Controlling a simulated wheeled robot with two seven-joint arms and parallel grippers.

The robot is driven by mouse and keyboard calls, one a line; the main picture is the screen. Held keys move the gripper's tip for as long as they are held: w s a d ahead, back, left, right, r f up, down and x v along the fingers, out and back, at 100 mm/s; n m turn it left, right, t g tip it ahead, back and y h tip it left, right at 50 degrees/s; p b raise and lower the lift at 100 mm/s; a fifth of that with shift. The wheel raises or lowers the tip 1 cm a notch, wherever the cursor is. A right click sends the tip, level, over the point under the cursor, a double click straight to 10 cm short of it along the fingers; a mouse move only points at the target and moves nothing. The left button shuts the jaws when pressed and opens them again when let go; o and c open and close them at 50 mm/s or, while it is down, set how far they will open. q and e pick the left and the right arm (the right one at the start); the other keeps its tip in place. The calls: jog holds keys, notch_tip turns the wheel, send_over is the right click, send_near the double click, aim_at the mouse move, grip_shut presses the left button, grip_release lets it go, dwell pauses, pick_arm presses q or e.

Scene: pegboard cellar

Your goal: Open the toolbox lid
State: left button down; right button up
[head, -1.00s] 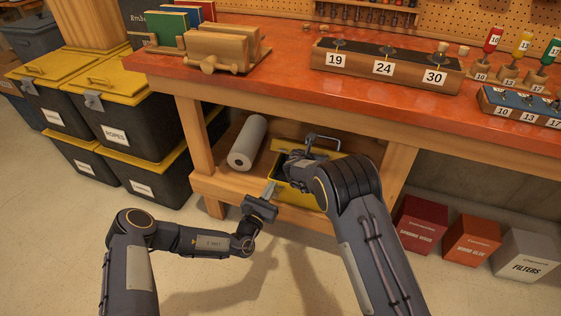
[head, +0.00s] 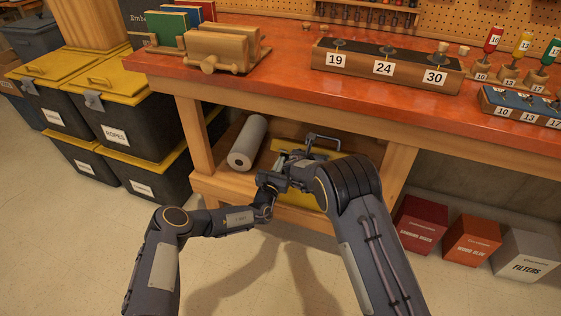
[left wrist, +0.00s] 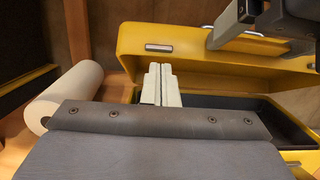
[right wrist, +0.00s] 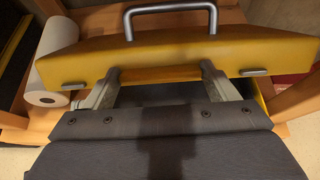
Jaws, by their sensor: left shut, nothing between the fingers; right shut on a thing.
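The yellow toolbox (head: 306,199) sits on the lower shelf, partly hidden by my arms in the head view. Its lid (left wrist: 200,68) stands raised at an angle, and the dark inside of the box (left wrist: 245,101) shows below it. The grey lid handle (right wrist: 170,8) is on the lid's top. My right gripper (right wrist: 160,78) is shut on the lid's front edge, one finger at each side of the held part. My left gripper (left wrist: 158,72) is shut and empty, its fingertips in the opening close to the lid's underside; I cannot tell whether they touch.
A white paper roll (head: 247,143) lies on the shelf left of the toolbox. The orange bench top (head: 270,78) overhangs above, and a wooden leg (head: 195,135) stands at the left. Red, orange and grey boxes (head: 471,241) stand on the floor at the right.

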aim_at(285, 147)
pick_arm(q)
jog(key=shift+w+d+r, duration=0.1)
jog(key=shift+w+r, duration=0.15)
jog(key=shift+r, duration=0.15)
jog(key=shift+w+r, duration=0.55)
jog(key=shift+r, duration=0.2)
jog(key=shift+w+d+r, duration=0.1)
jog(key=shift+w+r, duration=0.05)
jog(key=shift+r, duration=0.2)
pick_arm(e)
jog(key=shift+a+f, duration=0.15)
jog(key=shift+f, duration=0.1)
pick_arm(q)
jog(key=shift+r, duration=0.1)
pick_arm(e)
jog(key=o, duration=1.1)
jog(key=shift+s, duration=0.1)
jog(key=shift+o, duration=1)
jog(key=shift+r, duration=0.1)
jog(key=shift+o, duration=0.2)
jog(key=shift+r, duration=0.1)
pick_arm(q)
jog(key=shift+s+f, duration=0.2)
jog(key=shift+f, duration=0.05)
